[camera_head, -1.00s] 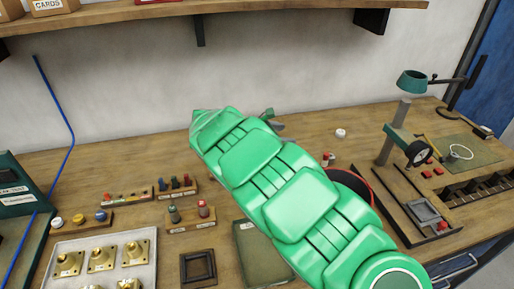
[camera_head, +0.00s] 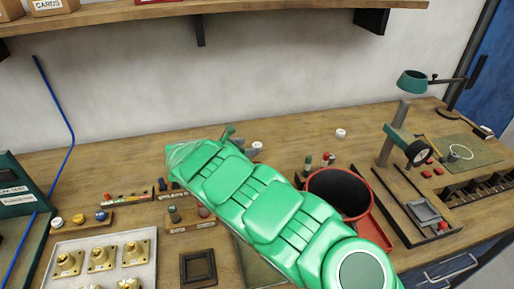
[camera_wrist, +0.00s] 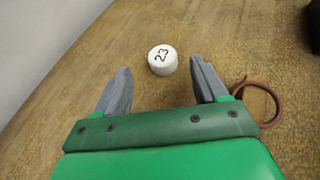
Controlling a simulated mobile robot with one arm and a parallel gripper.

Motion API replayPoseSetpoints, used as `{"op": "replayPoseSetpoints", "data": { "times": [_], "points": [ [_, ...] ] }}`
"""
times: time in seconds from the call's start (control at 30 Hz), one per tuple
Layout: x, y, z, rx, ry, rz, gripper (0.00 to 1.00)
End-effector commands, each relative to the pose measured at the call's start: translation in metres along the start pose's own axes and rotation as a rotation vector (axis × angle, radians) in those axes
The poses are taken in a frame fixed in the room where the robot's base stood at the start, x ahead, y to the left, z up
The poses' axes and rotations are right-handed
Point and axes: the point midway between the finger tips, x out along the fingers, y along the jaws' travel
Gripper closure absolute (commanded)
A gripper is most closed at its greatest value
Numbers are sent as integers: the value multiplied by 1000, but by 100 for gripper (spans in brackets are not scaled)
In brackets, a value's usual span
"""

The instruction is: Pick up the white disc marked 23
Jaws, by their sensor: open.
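The white disc marked 23 (camera_wrist: 162,60) lies flat on the wooden bench in the wrist view, its number facing up. My gripper (camera_wrist: 160,73) is open, with one grey finger on each side of the disc's line. The disc sits at about the level of the fingertips, with bench showing between it and each finger; whether it is within their grasp height I cannot tell. In the head view a small white disc (camera_head: 257,145) shows beside my fingertips; its marking is too small to read there. My green arm hides part of the bench.
Another small white disc (camera_head: 341,133) stands farther right. A dark round bin with a red rim (camera_head: 310,186) is right of my arm. A brown ring (camera_wrist: 278,112) lies by the right finger. A tray of brass parts (camera_head: 58,247) is at front left. The back bench is mostly clear.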

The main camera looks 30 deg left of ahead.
Motion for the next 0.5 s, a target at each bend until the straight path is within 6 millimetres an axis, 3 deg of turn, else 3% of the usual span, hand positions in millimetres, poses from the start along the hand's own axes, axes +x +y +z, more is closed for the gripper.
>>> {"op": "replayPoseSetpoints", "data": {
  "times": [0.3, 0.5],
  "points": [
    [39, -3, 1, 1, 0, -2, 28],
    [42, -3, 1, 0, -1, 0, 28]
  ]
}}
